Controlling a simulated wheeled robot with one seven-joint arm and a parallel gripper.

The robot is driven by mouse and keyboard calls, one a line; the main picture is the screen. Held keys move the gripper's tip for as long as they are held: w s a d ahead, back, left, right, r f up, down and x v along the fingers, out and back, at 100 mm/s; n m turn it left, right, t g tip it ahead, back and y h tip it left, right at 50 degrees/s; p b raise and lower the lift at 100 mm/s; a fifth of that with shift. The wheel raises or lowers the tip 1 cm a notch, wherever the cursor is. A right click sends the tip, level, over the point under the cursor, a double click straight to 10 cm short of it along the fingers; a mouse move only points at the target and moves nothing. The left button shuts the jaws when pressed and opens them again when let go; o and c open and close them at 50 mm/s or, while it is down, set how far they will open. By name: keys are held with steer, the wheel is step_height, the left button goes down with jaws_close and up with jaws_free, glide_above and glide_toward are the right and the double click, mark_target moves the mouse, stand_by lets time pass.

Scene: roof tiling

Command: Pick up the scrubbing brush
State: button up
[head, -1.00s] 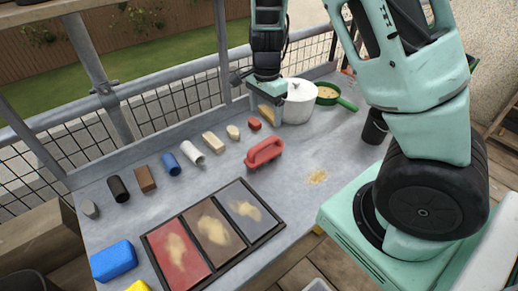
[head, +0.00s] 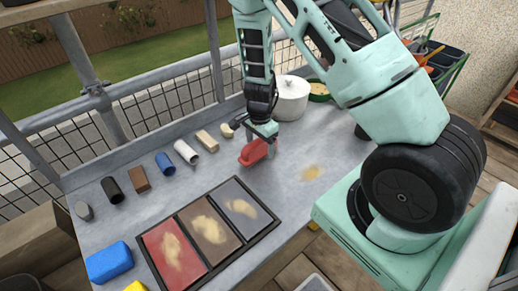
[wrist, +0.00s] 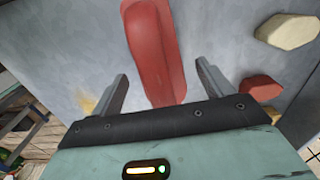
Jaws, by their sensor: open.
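The scrubbing brush (head: 256,152) is red and lies on the grey worktop, partly hidden behind my gripper in the head view. In the wrist view the red brush (wrist: 155,50) stretches up between and beyond my fingers. My gripper (head: 260,147) is right above the brush, pointing down. In the wrist view my gripper (wrist: 163,92) has its two fingers apart, one on each side of the brush, with gaps between. Whether the fingertips are level with the brush cannot be told.
A small red block (wrist: 262,88) and a cream block (wrist: 288,30) lie right of the brush in the wrist view. A white pot (head: 291,97) stands behind my gripper. A tray with three coloured panels (head: 165,222) lies in front. A sandy patch (head: 312,172) is at right.

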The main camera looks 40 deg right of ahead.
steer(key=shift+f, duration=0.45)
steer(key=shift+c, duration=0.3)
steer(key=c, duration=1.1)
steer(key=shift+o, duration=0.2)
step_height(320, 180, up, 10)
steer(key=shift+r, duration=0.1)
